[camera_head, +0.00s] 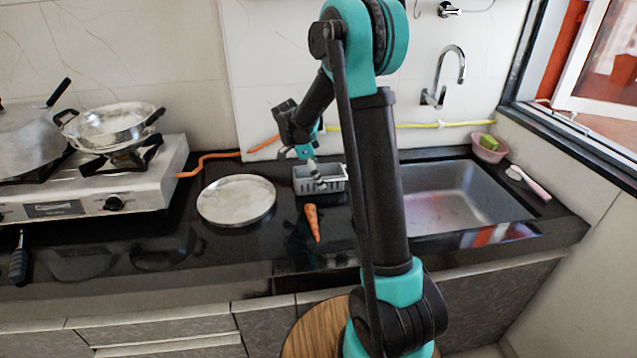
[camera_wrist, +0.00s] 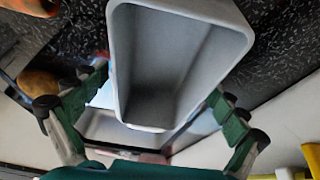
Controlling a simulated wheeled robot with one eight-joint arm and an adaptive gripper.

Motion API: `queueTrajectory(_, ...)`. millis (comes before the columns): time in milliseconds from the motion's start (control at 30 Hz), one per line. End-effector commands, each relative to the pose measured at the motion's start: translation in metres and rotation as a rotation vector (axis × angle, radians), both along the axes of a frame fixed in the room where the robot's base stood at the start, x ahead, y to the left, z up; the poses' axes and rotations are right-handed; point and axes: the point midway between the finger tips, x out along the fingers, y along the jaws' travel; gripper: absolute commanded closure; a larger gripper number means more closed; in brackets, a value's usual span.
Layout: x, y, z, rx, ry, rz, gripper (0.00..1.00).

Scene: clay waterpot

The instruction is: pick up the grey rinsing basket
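The grey rinsing basket (camera_head: 334,185) sits on the dark counter between the round metal plate and the sink. In the wrist view the basket (camera_wrist: 180,50) is large and close, its hollow inside facing the camera and looking empty. My gripper (camera_head: 315,172) reaches down over the basket from behind. In the wrist view my gripper's (camera_wrist: 158,83) green and black fingers are spread wide, one on each side of the basket. Whether the fingertips touch its walls I cannot tell. My arm hides part of the counter to the right of the basket.
A carrot (camera_head: 312,222) lies just in front of the basket. A round metal plate (camera_head: 237,200) is to its left, and a gas stove (camera_head: 150,185) with pans further left. The sink (camera_head: 455,200) is at right. An orange hose (camera_head: 215,156) runs behind.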

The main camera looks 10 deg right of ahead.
Motion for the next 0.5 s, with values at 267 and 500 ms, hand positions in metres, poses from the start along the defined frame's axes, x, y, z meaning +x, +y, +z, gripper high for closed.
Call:
queueTrajectory(267, -0.0001, 0.0000, 0.0002, 0.000, 0.000, 0.000, 0.39)
queueTrajectory(500, -0.0001, -0.0001, 0.0004, 0.000, 0.000, 0.000, 0.63)
